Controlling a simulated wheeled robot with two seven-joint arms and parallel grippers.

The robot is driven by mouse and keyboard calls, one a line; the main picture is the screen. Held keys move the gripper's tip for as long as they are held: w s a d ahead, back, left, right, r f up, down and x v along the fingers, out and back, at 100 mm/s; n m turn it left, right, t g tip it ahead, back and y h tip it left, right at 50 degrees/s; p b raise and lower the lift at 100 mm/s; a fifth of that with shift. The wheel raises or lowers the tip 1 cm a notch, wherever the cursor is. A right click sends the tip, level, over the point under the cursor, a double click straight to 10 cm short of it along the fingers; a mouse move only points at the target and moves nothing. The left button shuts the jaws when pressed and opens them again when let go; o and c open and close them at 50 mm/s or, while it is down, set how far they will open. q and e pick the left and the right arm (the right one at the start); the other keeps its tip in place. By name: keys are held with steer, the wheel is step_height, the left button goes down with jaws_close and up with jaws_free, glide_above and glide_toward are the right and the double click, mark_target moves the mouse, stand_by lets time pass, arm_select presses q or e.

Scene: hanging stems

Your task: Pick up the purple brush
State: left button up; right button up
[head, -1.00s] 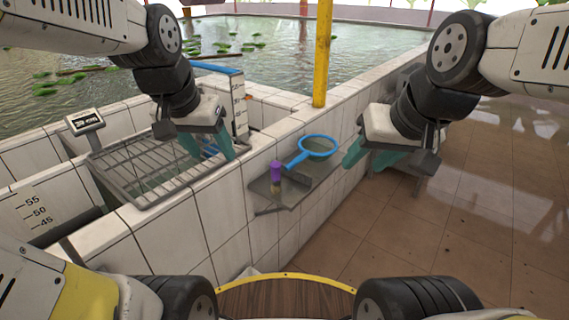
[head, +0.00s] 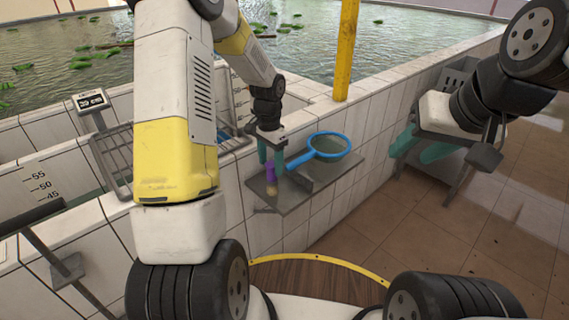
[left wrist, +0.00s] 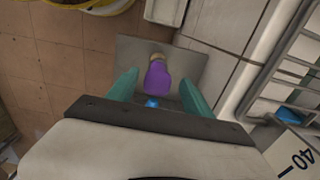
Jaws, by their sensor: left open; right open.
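The purple brush (head: 271,173) lies on a grey metal shelf (head: 293,198) fixed to the tiled wall, with its tan end toward me. My left gripper (head: 272,158) is open just above and behind the purple part of the brush in the head view. In the left wrist view the brush (left wrist: 158,76) shows between and just beyond the two teal fingers of the left gripper (left wrist: 158,85). I cannot tell whether the fingers touch it. My right gripper (head: 420,150) is open and empty, in the air to the right of the shelf.
A blue-rimmed net (head: 329,146) lies on the same shelf, its handle close to the brush. A yellow post (head: 346,50) stands behind on the tiled wall. A metal rack (head: 112,160) and a scale display (head: 91,101) are at the left.

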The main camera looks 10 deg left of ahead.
mark_target(272, 177)
arm_select(q)
step_height(272, 177, down, 6)
steer(key=shift+s+d+f, duration=0.1)
steer(key=shift+d+f, duration=0.05)
steer(key=shift+f, duration=0.05)
steer(key=shift+c, duration=0.5)
jaws_close()
steer(key=shift+r, duration=0.1)
